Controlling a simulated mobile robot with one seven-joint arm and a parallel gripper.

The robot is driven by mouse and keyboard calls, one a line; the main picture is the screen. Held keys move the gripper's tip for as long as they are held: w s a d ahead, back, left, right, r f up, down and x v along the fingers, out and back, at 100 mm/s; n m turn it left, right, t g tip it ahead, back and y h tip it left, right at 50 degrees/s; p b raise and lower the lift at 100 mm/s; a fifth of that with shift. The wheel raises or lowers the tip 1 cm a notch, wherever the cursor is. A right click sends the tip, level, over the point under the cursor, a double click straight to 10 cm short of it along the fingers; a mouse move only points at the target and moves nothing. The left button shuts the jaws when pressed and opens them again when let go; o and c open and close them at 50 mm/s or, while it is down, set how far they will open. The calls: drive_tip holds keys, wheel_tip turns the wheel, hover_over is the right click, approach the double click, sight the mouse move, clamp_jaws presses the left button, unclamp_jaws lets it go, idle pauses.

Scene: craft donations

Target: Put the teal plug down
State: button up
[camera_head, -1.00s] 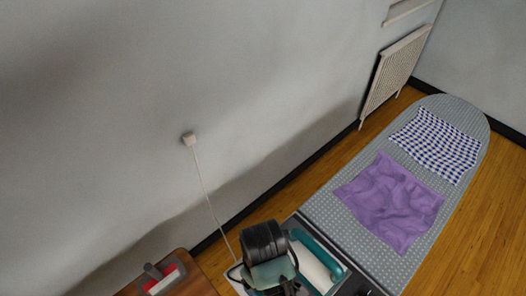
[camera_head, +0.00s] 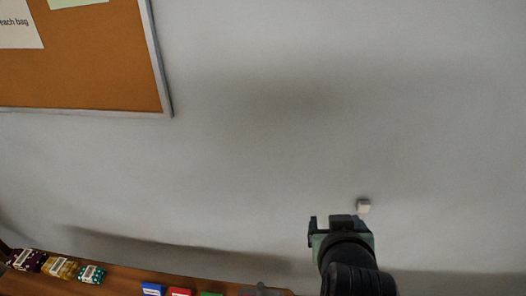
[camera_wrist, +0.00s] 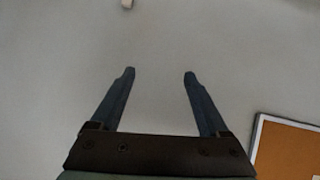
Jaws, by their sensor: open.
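I cannot make out a teal plug in either current view. My gripper (camera_head: 335,221) is raised in front of the bare wall in the head view. Its two fingers are spread apart with only wall between them in the wrist view (camera_wrist: 159,75), so it is open and empty. A small pale wall box (camera_head: 363,206) shows just above and right of my gripper in the head view. No cord shows now.
A wooden surface (camera_head: 215,285) runs along the bottom left, bearing purple, yellow and teal patterned bundles (camera_head: 60,268) with labels. Blue (camera_head: 152,289), red (camera_head: 180,292) and green items are cut off below. A cork board (camera_head: 85,75) hangs upper left.

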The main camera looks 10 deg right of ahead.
drive_tip(key=w+a+r+t, duration=0.1)
drive_tip(key=a+r+t, duration=0.2)
drive_tip(key=r, duration=0.6)
drive_tip(key=w+a+r+t, duration=0.1)
drive_tip(key=a+r+t, duration=0.25)
drive_tip(key=r, duration=0.55)
drive_tip(key=w+a+r+t, duration=0.1)
drive_tip(key=a+r+t, duration=0.2)
drive_tip(key=r, duration=0.6)
drive_tip(key=s+a+r+n+t+y, duration=0.1)
drive_tip(key=s+a+r+t, duration=0.2)
drive_tip(key=s+r, duration=0.2)
drive_tip(key=s+a+r+t+y, duration=0.2)
drive_tip(key=s+a+r+t, duration=0.2)
drive_tip(key=r, duration=0.7)
drive_tip(key=shift+s+a+r+n, duration=0.2)
drive_tip(key=shift+s+n, duration=0.2)
drive_tip(key=shift+s, duration=0.35)
drive_tip(key=shift+t, duration=0.25)
wheel_tip(320, 180, down, 6)
drive_tip(key=b, duration=0.6)
drive_tip(key=shift+f+y, duration=0.2)
drive_tip(key=shift+y, duration=0.2)
